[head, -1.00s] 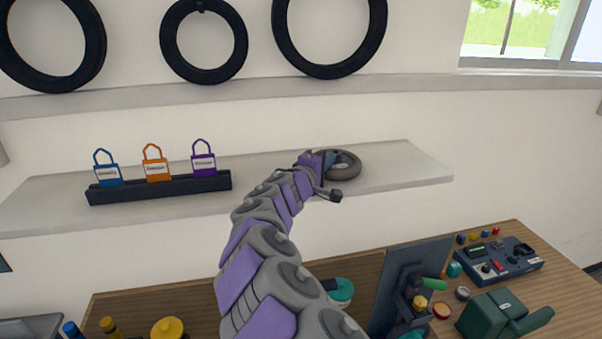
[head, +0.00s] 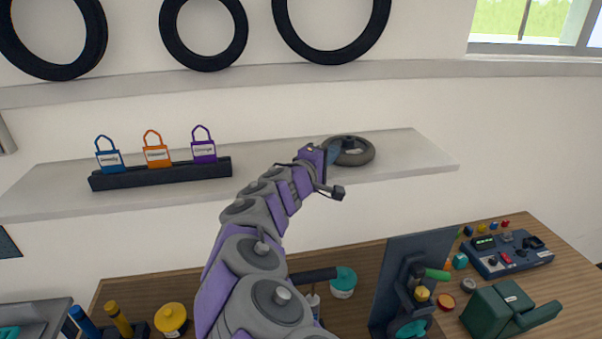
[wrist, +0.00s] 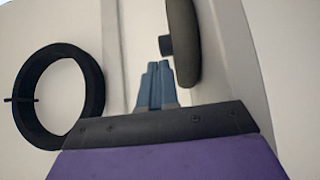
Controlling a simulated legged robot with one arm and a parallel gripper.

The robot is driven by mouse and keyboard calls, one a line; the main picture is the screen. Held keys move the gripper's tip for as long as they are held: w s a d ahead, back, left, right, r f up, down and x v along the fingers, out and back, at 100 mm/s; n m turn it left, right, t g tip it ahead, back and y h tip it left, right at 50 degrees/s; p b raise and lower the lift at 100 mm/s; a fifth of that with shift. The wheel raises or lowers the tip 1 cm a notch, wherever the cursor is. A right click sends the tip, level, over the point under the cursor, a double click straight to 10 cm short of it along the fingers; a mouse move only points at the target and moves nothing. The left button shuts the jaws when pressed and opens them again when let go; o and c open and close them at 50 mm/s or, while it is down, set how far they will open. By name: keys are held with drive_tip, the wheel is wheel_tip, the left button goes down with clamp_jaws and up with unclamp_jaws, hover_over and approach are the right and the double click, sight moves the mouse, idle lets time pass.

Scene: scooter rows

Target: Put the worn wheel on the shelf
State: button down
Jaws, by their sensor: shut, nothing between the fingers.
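The worn wheel (head: 352,150), small and dark grey with a pale hub area, lies flat on the right part of the white shelf (head: 410,160). My gripper (head: 331,154) is at the wheel's left side, partly in front of it. In the wrist view the blue fingers of my gripper (wrist: 155,80) are together with nothing between them. The wheel (wrist: 183,45) stands edge-on just beside the fingertips there, with its dark hub stub close to them. Whether fingers and wheel touch cannot be told.
Three padlocks, blue (head: 109,161), orange (head: 156,156) and purple (head: 204,151), stand in a black holder (head: 160,178) on the shelf's left part. Large tyres (head: 204,60) hang above. Below is a wooden bench (head: 365,260) with a dark upright panel (head: 405,280) and tools.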

drive_tip(key=a+v, duration=0.1)
drive_tip(key=v, duration=1.1)
drive_tip(key=shift+a, duration=0.25)
